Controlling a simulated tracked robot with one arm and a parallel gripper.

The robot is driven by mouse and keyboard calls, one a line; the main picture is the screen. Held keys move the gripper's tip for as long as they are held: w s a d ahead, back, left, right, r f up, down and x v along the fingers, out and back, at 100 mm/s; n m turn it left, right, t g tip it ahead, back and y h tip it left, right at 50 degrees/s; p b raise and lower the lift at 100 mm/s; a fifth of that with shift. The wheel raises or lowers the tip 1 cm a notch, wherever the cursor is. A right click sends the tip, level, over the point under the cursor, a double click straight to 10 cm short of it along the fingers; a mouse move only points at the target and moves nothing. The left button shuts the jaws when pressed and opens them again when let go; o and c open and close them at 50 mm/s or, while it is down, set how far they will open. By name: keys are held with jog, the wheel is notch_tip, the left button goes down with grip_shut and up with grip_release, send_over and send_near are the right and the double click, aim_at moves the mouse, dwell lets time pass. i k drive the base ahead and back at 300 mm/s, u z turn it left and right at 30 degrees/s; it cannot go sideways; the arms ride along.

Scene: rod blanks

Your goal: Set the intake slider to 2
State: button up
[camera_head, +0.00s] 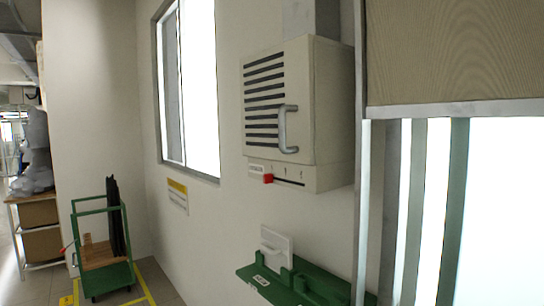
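A cream wall box (312,110) with dark louvre slots on its front hangs on the wall right of the middle. A grey bar handle (286,130) stands out from its front. Along the box's lower edge a red slider knob (268,178) sits at the left end of a dark horizontal slot (289,182). A small label (256,170) is left of the knob. Small marks stand above the slot, too small to read. My gripper is not in view.
A green wall shelf (290,284) with a white plate (276,245) juts out below the box. A window (200,90) is to the left. A green cart (102,245) stands on the floor at left. A bright doorway with hanging strips (455,200) is at right.

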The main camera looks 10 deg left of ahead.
aim_at(267, 178)
jog(key=z, duration=0.05)
jog(key=k, duration=0.65)
jog(key=u, duration=0.55)
jog(key=i, duration=1)
jog(key=u, duration=0.3)
jog(key=i, duration=1.3)
jog(key=z, duration=0.55)
